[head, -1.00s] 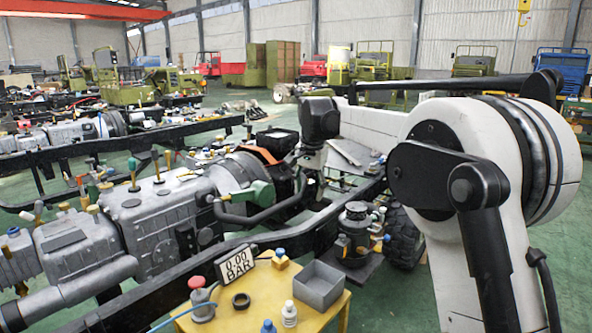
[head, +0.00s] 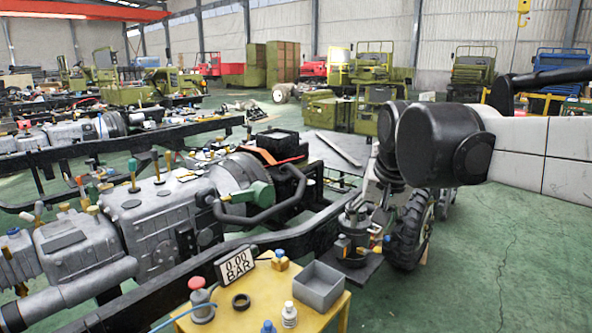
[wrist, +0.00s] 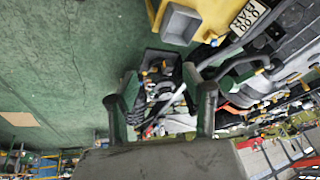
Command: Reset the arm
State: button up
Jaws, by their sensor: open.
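My gripper (wrist: 159,80) shows in the wrist view with its two dark fingers spread apart and nothing between them. Past the fingertips lies a dark valve unit on a black plate (wrist: 160,58), apart from the gripper as far as I can tell. In the head view my arm reaches in from the right edge, and its black joint stands right of the chassis frame.
A yellow table (head: 338,301) holds a grey tray (head: 320,292), a pressure display (head: 236,264) and small bottles. The black valve unit (head: 354,235) stands beside a wheel (head: 411,232). The engine (head: 160,220) fills the left. Green floor (head: 500,270) is clear at right.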

jog(key=s+d+f+n+t, duration=0.1)
jog(key=s+d+f, duration=0.1)
jog(key=s+f, duration=0.3)
jog(key=s+d+f+n+t, duration=0.1)
jog(key=s+f, duration=0.5)
jog(key=s, duration=0.8)
jog(key=shift+s+d+f, duration=0.2)
jog(key=shift+d+f, duration=0.05)
jog(key=shift+d, duration=0.55)
